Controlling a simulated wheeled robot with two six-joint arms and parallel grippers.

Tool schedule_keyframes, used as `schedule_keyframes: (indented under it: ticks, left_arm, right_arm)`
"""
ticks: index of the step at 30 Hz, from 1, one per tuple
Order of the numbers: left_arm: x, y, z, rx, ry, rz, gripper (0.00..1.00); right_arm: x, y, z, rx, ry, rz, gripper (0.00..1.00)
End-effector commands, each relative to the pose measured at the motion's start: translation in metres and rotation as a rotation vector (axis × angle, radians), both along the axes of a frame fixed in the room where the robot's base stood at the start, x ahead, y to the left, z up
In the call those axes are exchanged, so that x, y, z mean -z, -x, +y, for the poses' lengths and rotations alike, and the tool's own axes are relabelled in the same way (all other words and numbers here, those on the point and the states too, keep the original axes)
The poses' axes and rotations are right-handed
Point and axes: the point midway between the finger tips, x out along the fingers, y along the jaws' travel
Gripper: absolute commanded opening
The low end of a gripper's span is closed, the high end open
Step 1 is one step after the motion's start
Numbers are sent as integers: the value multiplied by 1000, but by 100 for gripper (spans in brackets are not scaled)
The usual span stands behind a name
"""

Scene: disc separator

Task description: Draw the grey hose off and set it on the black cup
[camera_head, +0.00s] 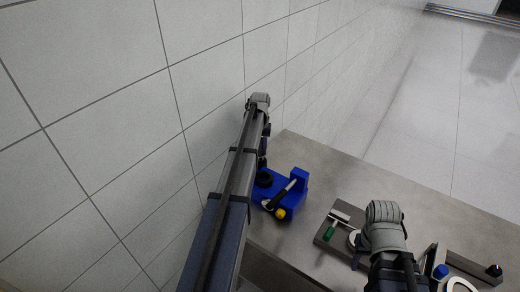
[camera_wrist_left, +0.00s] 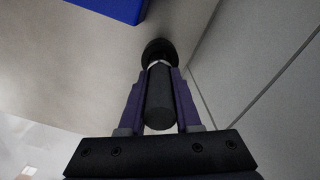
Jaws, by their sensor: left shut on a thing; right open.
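In the left wrist view my left gripper (camera_wrist_left: 157,100) is shut on a dark grey cylinder, which I take for the grey hose (camera_wrist_left: 159,105). A round black piece, likely the black cup (camera_wrist_left: 158,48), shows just beyond the hose's far end. A narrow white band lies between them; I cannot tell whether they touch. In the head view a dark round piece, likely the cup (camera_head: 265,178), stands at the left of the blue fixture (camera_head: 299,178). My left arm hides most of its gripper there. My right gripper (camera_head: 392,265) is open at the lower right, its fingers largely hidden.
More parts, including a blue cap (camera_head: 441,271), sit at the right. A tiled wall (camera_head: 110,110) runs close along my left arm.

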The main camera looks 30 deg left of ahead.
Motion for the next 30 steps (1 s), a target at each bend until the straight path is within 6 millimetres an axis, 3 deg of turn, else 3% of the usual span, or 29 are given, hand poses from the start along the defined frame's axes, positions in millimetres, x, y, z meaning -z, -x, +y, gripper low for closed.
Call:
schedule_keyframes:
  ticks: [12, 13, 21, 22, 30]
  left_arm:
    - [22, -1, 1, -1, -2, -2, 0]
    - [21, -1, 1, -1, -2, -2, 33]
    - [20, -1, 1, -1, -1, -2, 63]
    - [20, -1, 1, -1, -1, -2, 66]
    - [19, -1, 0, -1, -1, -2, 66]
  right_arm:
    - [22, 0, 0, 0, 0, 0, 50]
    - [21, 0, 0, 0, 0, 0, 50]
    - [20, 0, 0, 0, 0, 0, 50]
    - [20, 0, 0, 0, 0, 0, 50]
    - [19, 0, 0, 0, 0, 0, 50]
